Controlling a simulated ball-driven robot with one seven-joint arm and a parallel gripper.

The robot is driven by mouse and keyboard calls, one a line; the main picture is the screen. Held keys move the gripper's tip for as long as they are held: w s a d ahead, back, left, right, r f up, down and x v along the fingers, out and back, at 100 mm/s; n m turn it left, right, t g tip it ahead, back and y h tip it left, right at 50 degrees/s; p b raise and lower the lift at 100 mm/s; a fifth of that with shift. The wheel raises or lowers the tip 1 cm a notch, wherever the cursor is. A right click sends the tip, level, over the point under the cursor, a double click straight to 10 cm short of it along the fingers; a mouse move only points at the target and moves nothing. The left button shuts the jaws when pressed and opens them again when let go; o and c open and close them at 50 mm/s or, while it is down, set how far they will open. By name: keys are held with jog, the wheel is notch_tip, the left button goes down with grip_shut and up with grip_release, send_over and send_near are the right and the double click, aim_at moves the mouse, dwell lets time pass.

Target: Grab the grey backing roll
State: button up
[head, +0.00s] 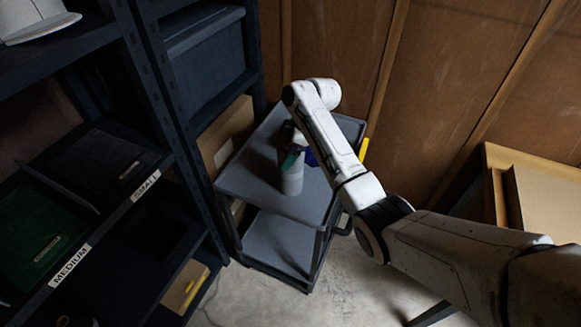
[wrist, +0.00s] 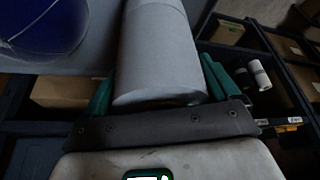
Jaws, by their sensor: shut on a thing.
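The grey backing roll (head: 291,181) stands upright on the top shelf of the grey cart (head: 254,188) in the head view. My gripper (head: 292,158) is at its upper part, coming from above, and partly hides it. In the wrist view the roll (wrist: 160,50) fills the space between the two green fingers of my gripper (wrist: 160,82). The fingers are shut on it, one on each side. Their tips are largely hidden behind the roll.
A blue rounded object (wrist: 45,28) is close beside the roll. A dark shelving rack (head: 165,85) with bins stands left of the cart, and a cardboard box (head: 226,133) is beside it. A wooden wall is behind. Concrete floor (head: 345,285) lies open in front.

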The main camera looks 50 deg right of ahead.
jog(key=c, duration=0.3)
jog(key=shift+r, duration=0.2)
